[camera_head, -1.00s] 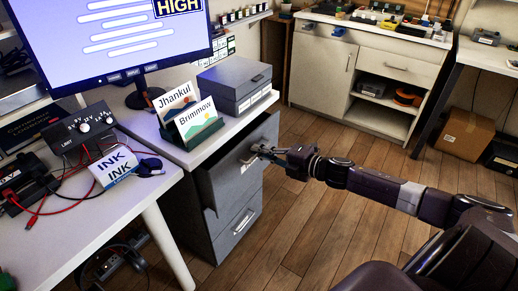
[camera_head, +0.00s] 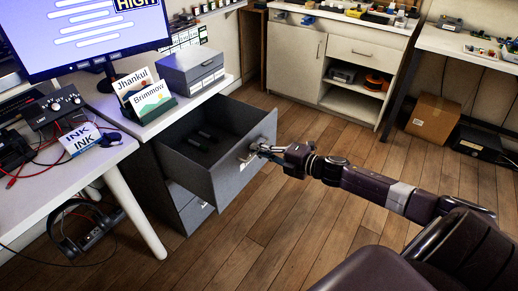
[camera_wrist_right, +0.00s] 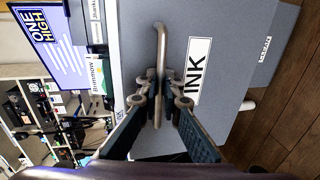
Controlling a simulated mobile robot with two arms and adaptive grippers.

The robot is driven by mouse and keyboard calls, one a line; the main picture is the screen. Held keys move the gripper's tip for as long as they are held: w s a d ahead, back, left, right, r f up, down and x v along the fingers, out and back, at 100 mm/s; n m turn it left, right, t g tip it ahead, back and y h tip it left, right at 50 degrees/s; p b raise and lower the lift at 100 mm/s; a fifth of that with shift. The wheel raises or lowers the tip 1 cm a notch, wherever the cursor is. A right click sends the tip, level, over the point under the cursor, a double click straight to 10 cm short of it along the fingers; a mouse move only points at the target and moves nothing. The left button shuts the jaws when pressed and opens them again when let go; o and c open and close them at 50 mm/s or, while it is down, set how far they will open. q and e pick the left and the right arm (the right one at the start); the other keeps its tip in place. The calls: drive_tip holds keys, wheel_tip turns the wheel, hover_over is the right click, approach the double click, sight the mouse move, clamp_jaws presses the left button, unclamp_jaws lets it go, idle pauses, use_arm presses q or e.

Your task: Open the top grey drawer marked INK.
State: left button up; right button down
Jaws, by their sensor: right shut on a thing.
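The top grey drawer (camera_head: 228,176) stands pulled well out of the grey cabinet (camera_head: 172,190) under the white desk. Dark objects (camera_head: 203,139) lie inside it. In the right wrist view its front (camera_wrist_right: 235,60) fills the middle, with a white INK label (camera_wrist_right: 198,70). My right gripper (camera_head: 258,150) is at the drawer's front, shut on the metal handle (camera_wrist_right: 160,40). In the wrist view the fingers (camera_wrist_right: 159,98) close around the handle bar. A lower drawer (camera_head: 195,213) is partly hidden below the top one. My left gripper is not in view.
A grey box (camera_head: 193,70) and name cards (camera_head: 150,100) stand on the desk (camera_head: 150,128) above the cabinet. Wooden floor (camera_head: 270,225) is clear around the drawer. A white cabinet (camera_head: 350,60) stands behind.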

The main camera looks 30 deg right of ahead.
drive_tip(key=shift+s, duration=0.1)
idle(0.3)
drive_tip(key=c, duration=2.4)
unclamp_jaws()
drive_tip(key=shift+d, duration=0.1)
drive_tip(key=v, duration=1.2)
drive_tip(key=shift+f, duration=0.1)
